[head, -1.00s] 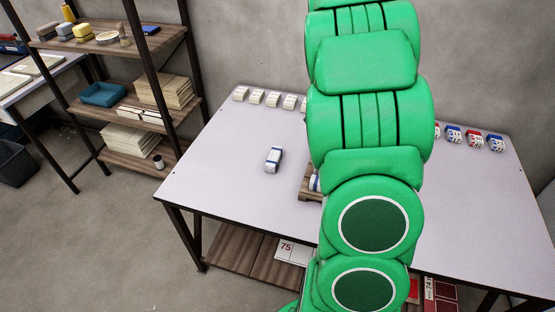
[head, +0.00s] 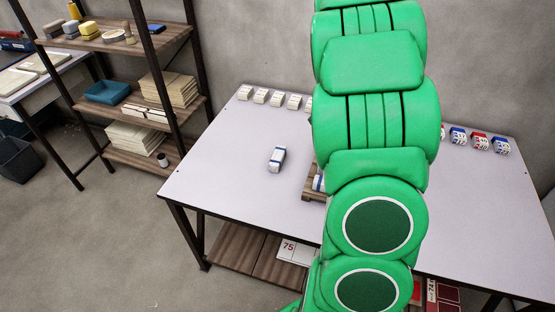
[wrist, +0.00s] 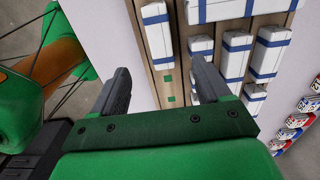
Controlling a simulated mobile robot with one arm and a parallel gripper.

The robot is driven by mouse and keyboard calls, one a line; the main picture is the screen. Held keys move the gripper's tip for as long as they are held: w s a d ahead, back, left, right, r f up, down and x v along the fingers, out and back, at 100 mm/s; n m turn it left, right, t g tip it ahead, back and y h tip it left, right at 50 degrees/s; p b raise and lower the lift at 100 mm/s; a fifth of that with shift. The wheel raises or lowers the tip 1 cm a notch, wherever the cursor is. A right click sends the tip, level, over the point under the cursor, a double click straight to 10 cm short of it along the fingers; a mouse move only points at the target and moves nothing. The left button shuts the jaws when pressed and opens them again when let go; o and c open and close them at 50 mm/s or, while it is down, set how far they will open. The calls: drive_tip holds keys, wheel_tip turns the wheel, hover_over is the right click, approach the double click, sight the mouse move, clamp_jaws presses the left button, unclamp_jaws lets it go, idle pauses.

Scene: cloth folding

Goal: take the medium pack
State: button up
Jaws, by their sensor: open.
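Several white packs with blue bands, of different sizes, lie in rows on a wooden tray (wrist: 158,88) in the wrist view. A long pack (wrist: 157,35) lies at the left, a large one (wrist: 240,8) at the top, a mid-sized one (wrist: 268,52) at the right and a small one (wrist: 254,97) below it. I cannot tell for sure which is the medium pack. My gripper (wrist: 160,82) is open and empty, its fingers over the tray's left part. In the head view my arm hides most of the tray (head: 309,185).
A lone blue-banded white pack (head: 277,160) lies on the pale table (head: 225,170), left of the tray. Small white boxes (head: 261,96) line the back left edge; red and blue ones (head: 480,143) line the back right. A shelf rack (head: 150,100) stands at left.

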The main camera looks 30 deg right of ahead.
drive_tip(key=w+a+f+n, duration=0.2)
drive_tip(key=w+n, duration=0.3)
drive_tip(key=w, duration=0.2)
drive_tip(key=w+a+f+n, duration=0.2)
drive_tip(key=w+n, duration=0.3)
drive_tip(key=w, duration=0.2)
drive_tip(key=n, duration=0.8)
hover_over(278, 155)
drive_tip(key=f, duration=0.4)
drive_tip(key=shift+w+a, duration=0.3)
drive_tip(key=shift+w, duration=0.05)
drive_tip(key=shift+f, duration=1.15)
drive_tip(key=shift+s+d+f, duration=0.15)
drive_tip(key=shift+f, duration=1.2)
drive_tip(key=shift+s+d+f, duration=0.1)
drive_tip(key=shift+f, duration=1.25)
drive_tip(key=shift+c, duration=0.4)
drive_tip(key=c, duration=1)
drive_tip(key=shift+r, duration=0.15)
